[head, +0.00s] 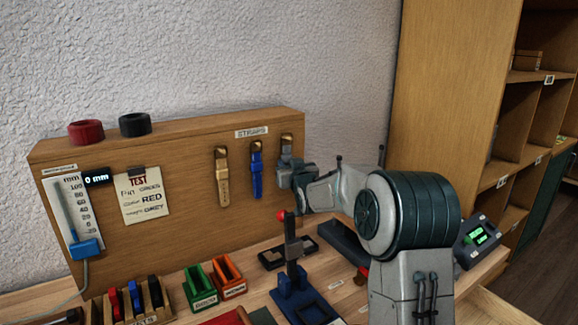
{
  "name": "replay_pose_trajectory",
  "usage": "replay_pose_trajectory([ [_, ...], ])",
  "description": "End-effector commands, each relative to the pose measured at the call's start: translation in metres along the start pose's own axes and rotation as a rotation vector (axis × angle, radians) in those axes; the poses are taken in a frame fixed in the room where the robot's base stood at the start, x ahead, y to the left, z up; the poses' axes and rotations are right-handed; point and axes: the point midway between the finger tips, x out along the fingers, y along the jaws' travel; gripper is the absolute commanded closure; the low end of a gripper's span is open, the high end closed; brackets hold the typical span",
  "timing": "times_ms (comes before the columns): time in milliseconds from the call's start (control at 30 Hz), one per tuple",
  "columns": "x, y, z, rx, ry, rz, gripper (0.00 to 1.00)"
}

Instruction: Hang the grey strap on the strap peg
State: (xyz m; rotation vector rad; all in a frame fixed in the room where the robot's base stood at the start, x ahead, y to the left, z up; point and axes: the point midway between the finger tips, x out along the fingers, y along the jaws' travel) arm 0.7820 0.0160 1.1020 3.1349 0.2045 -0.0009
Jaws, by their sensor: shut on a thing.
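The wooden board (195,215) carries a "STRAPS" label with pegs below it. A tan strap (222,178) and a blue strap (256,172) hang there side by side. To their right, the grey strap (284,161) is upright against the board just below the rightmost peg (287,139). My gripper (287,178) is shut on the grey strap, close in front of the board. The fingers and arm hide the strap's lower part. I cannot tell whether its top loop is around the peg or only in front of it.
A blue stand with a red-tipped post (290,250) rises from the bench just below my gripper. Green (200,286) and orange (229,277) holders and a rack of coloured pieces (132,300) stand left of it. A shelf unit (455,100) is at right.

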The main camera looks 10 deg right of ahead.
Motion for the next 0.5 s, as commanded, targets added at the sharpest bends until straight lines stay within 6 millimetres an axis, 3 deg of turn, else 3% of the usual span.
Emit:
replay_pose_trajectory([
  [33, 0.0, 0.0, -0.0002, 0.0, 0.0, 0.0, 0.91],
  [67, 0.0, 0.0, -0.0002, 0.0, 0.0, 0.0, 0.64],
  [133, 0.0, 0.0, -0.0002, 0.0, 0.0, 0.0, 0.44],
  [500, -0.0035, 0.0001, 0.0004, 0.0, 0.0, 0.0, 0.44],
])
